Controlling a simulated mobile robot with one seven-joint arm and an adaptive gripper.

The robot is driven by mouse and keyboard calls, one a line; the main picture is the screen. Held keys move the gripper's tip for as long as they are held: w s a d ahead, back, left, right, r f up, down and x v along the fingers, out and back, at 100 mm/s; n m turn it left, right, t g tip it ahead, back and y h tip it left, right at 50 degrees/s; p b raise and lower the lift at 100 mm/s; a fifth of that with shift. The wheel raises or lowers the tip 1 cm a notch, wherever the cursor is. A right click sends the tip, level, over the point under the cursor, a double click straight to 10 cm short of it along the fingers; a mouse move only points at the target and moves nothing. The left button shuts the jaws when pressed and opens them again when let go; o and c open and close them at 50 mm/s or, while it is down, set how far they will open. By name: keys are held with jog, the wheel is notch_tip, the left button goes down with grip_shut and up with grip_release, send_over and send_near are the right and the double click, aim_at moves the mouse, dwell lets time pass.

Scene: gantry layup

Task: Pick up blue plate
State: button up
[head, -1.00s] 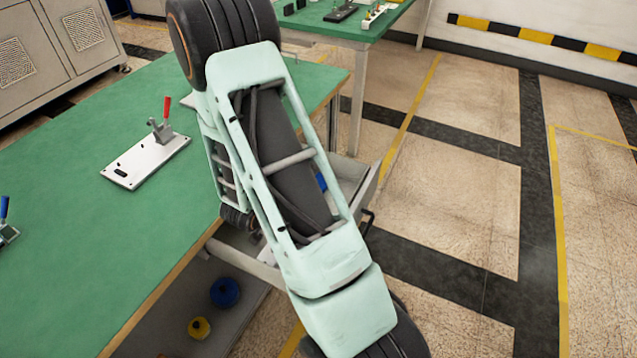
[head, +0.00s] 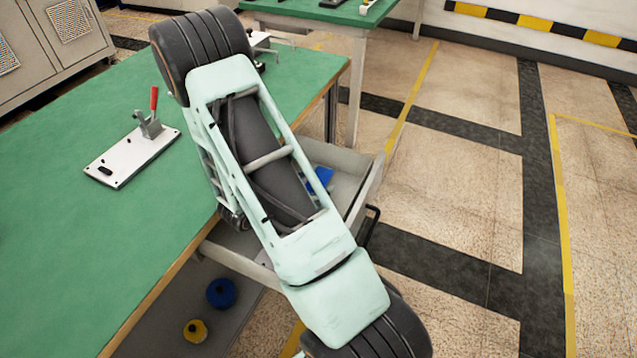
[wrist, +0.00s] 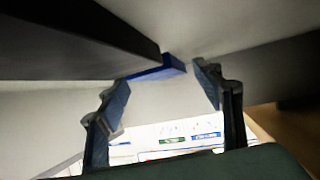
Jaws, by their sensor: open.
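The blue plate (head: 320,180) lies in the open grey drawer under the green table, partly hidden by my arm in the head view. In the wrist view the blue plate (wrist: 160,71) shows as a narrow blue strip, its left part covered by a dark edge. My gripper (wrist: 164,85) is open, its two fingers spread on either side of the strip's direction. The strip appears beyond the fingertips; I cannot tell the exact gap. Nothing is seen between the fingers. In the head view my gripper is hidden behind my arm.
The drawer (head: 350,160) has grey walls close around. The green table (head: 60,220) carries a white fixture plate with a red-handled clamp (head: 135,150). A blue round part (head: 221,293) and a yellow one (head: 196,330) sit on the shelf below. Floor at right is clear.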

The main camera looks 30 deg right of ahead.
jog(key=shift+w+d+f, duration=0.1)
jog(key=shift+d+f, duration=0.05)
jog(key=shift+d, duration=0.15)
jog(key=shift+c, duration=0.5)
jog(key=c, duration=1.4)
